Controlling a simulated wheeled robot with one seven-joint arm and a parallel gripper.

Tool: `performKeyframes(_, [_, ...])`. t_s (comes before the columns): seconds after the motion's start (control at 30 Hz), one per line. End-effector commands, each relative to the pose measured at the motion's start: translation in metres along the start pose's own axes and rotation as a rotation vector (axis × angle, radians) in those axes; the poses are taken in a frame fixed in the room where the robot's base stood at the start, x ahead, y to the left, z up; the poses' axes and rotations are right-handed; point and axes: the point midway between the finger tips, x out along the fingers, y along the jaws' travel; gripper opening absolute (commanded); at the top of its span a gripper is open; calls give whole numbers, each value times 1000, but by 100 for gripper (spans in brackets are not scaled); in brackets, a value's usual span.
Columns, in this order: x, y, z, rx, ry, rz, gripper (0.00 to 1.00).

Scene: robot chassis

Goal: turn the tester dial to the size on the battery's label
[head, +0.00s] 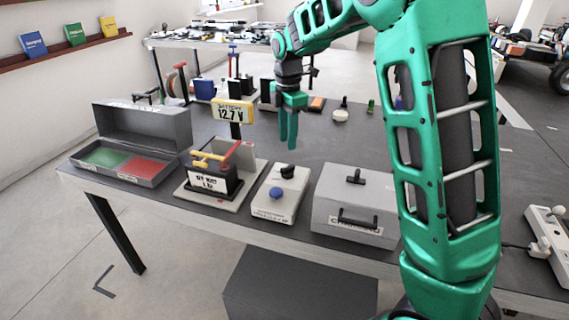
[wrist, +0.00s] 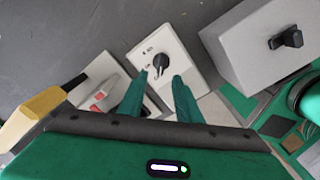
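The tester (head: 268,207) is a pale box at the table's front edge, with a black dial (head: 287,172) and a blue button (head: 277,193). In the wrist view the dial (wrist: 160,63) lies just beyond the fingertips; small markings beside it are too small to read. The black battery (head: 213,184) stands left of the tester. Its white label (head: 208,183) is only partly legible, perhaps "L16". My gripper (head: 290,146) points down above the dial, apart from it. In the wrist view my gripper (wrist: 159,77) has its fingers spread with nothing between them.
A yellow display (head: 233,112) reading 12.7 V stands on a post behind the battery. An open grey case (head: 143,125) with green and red compartments is at left. A closed grey box (head: 355,200) stands right of the tester.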

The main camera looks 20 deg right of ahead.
Motion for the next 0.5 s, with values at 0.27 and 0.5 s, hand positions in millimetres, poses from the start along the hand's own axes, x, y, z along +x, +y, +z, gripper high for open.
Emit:
performKeyframes(0.27, [49, -1, 0, 3, -1, -4, 31])
performKeyframes(0.5, [83, -1, 0, 4, -1, -3, 31])
